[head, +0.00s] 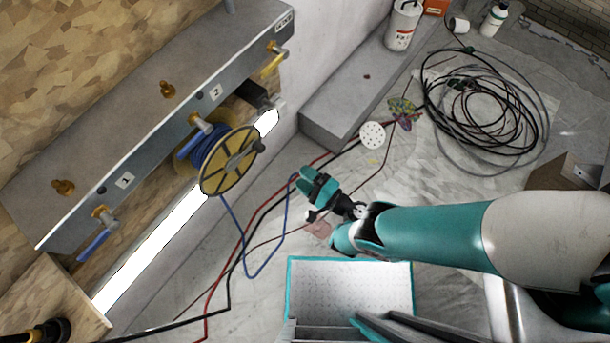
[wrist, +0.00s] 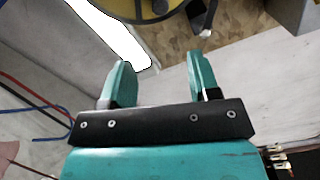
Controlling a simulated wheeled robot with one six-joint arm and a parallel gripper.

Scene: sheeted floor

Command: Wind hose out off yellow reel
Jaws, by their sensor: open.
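The yellow reel (head: 215,174) is mounted below a grey panel on the left in the head view, with blue hose wound on it. A dark crank knob sticks out on its right side. A length of blue hose (head: 252,274) hangs from the reel in a loop toward the floor. In the wrist view the reel's yellow rim (wrist: 137,17) shows at the top, beyond the fingers. My gripper (head: 305,177) is to the right of the reel and apart from it. In the wrist view its two teal fingers (wrist: 160,78) are spread, with nothing between them.
Red and black hoses (head: 240,245) run along the floor below the reel. A coil of black cable (head: 483,100) lies at upper right. A grey step (head: 350,105) runs along the wall, with a white canister (head: 402,25) at its far end. A cardboard box (head: 562,175) stands at right.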

